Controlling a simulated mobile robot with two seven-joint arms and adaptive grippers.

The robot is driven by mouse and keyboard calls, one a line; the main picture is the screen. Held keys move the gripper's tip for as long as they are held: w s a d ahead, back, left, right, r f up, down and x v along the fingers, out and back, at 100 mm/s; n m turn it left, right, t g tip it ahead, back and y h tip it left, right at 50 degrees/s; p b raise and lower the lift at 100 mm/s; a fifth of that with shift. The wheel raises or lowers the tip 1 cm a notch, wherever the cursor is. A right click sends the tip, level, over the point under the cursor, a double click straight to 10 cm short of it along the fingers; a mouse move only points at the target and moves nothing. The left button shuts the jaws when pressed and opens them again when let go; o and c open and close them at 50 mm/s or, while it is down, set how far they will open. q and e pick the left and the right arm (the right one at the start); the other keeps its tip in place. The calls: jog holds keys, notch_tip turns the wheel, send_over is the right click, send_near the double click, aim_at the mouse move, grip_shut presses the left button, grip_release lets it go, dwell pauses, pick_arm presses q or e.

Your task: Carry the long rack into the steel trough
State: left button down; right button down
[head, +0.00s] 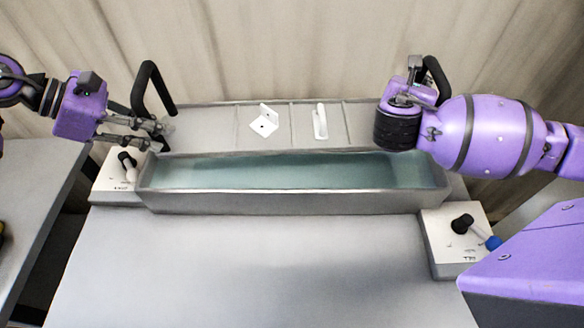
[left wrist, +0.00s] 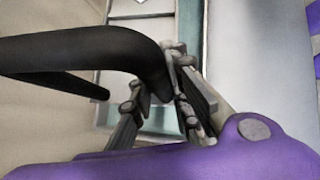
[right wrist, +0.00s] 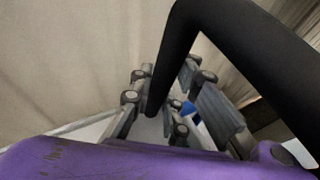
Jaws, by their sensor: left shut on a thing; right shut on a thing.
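The long rack (head: 215,128) is a grey tray with thin dividers and a black looped handle at each end. It lies just behind the steel trough (head: 290,201), which holds teal liquid. A white bracket (head: 264,126) and a white bar-shaped part (head: 320,122) sit in the rack. My left gripper (head: 160,132) is shut on the left black handle (left wrist: 85,55). My right gripper (right wrist: 158,112) is shut on the right black handle (right wrist: 185,45); in the head view my arm hides its fingers. I cannot tell whether the rack is lifted.
A white box with a black knob (head: 125,160) stands at the trough's left end. Another white box (head: 452,250), with a black knob and a blue-ended part, stands at front right. The bench front (head: 250,265) is clear. A beige curtain hangs behind.

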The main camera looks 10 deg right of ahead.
pick_arm(q)
jog(key=shift+s+r, duration=0.1)
jog(key=shift+r, duration=0.05)
pick_arm(e)
jog(key=shift+s+r, duration=0.1)
jog(key=shift+r, duration=0.1)
pick_arm(q)
jog(key=shift+f, duration=0.2)
pick_arm(e)
jog(key=shift+f, duration=0.2)
